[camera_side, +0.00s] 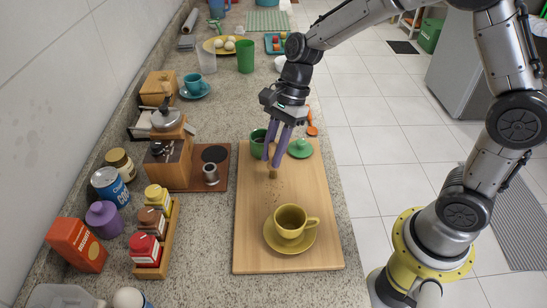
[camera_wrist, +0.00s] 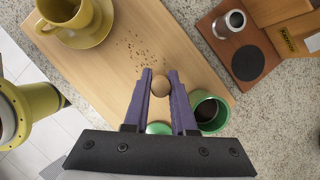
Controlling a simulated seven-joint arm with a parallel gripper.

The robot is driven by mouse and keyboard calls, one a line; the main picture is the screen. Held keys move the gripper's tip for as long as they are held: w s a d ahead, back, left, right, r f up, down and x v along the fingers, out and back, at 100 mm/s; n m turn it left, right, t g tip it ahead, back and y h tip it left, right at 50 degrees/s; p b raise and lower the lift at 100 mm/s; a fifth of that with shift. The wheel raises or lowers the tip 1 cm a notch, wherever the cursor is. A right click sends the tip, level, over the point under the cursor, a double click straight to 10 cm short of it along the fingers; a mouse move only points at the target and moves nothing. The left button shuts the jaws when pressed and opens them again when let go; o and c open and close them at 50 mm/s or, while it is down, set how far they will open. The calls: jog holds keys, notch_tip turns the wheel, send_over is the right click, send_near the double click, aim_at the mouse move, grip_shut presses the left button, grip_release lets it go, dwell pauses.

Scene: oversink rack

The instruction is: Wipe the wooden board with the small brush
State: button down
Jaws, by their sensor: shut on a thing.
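The wooden board (camera_side: 253,235) lies on the counter and also fills much of the wrist view (camera_wrist: 100,80). My gripper (camera_side: 272,160) is above the board's far half, with its purple fingers pointing down. It is shut on the small brush (camera_side: 273,174), whose round wooden top (camera_wrist: 160,86) shows between the fingertips (camera_wrist: 160,80) in the wrist view. The bristles are hidden in the wrist view, and I cannot tell whether they touch the board. Brown crumbs (camera_wrist: 140,48) are scattered on the board, between the brush and the yellow cup.
The yellow cup (camera_side: 290,222) stands on its saucer (camera_side: 275,243) at the board's near end. A green cup (camera_side: 258,143) with dark contents (camera_wrist: 206,110) and a green lid (camera_side: 300,148) are close to my fingers. A coffee grinder (camera_side: 167,160) and spice rack (camera_side: 158,240) stand left.

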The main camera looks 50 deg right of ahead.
jog(key=shift+s+d, duration=0.2)
jog(key=shift+d, duration=0.15)
jog(key=shift+s+a, duration=3.55)
notch_tip(320, 180, up, 6)
jog(key=shift+r, duration=1.5)
